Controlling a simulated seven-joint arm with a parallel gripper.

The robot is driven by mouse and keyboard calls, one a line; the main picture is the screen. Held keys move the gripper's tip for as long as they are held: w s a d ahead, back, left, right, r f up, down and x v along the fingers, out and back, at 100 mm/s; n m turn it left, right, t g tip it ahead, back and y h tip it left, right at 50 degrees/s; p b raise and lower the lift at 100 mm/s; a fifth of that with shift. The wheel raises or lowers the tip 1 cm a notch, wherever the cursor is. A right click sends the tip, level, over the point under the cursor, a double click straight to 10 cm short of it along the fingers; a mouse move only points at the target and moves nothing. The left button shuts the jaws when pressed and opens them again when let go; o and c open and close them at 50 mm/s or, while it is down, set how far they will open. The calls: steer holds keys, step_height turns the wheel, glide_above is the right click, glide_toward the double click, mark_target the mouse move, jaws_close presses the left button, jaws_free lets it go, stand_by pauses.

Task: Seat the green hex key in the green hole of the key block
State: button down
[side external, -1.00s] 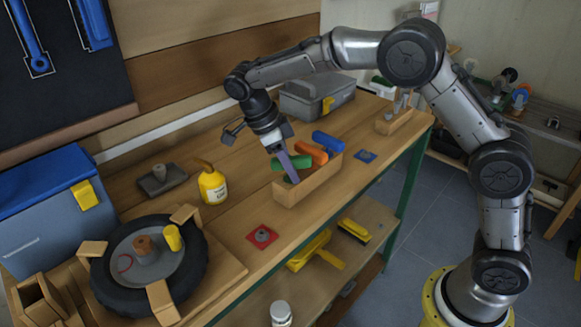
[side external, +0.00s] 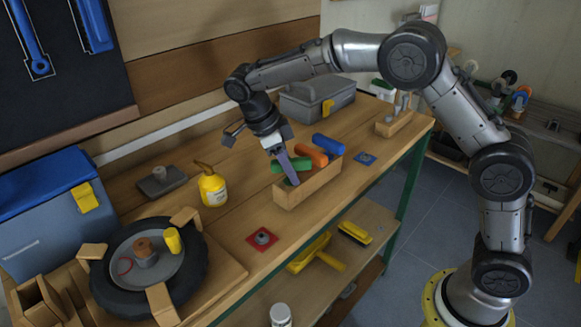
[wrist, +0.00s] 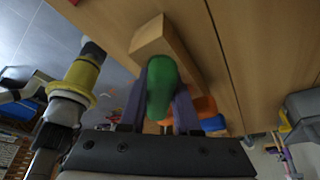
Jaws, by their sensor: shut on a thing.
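The green hex key (side external: 297,164) shows as a green handle at the near-left end of the wooden key block (side external: 310,187). My gripper (side external: 291,176) points down at it, with its fingers beside the handle. In the wrist view the green handle (wrist: 163,88) lies between my two purple fingers (wrist: 160,100), which are shut on it. An orange handle (side external: 312,154) and a blue handle (side external: 328,142) sit farther along the block. The key's shaft and the green hole are hidden, so I cannot tell how deep the key sits.
A red pad with a grey knob (side external: 262,239) lies in front of the block, and a blue pad (side external: 366,159) lies to its right. A yellow bottle (side external: 212,186) stands to the left. A grey toolbox (side external: 315,102) stands behind. The bench between them is clear.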

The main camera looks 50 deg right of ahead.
steer(key=shift+f, duration=0.1)
steer(key=c, duration=0.5)
jaws_free()
steer(key=shift+c, duration=0.2)
steer(key=v, duration=1.4)
steer(key=shift+d, duration=0.1)
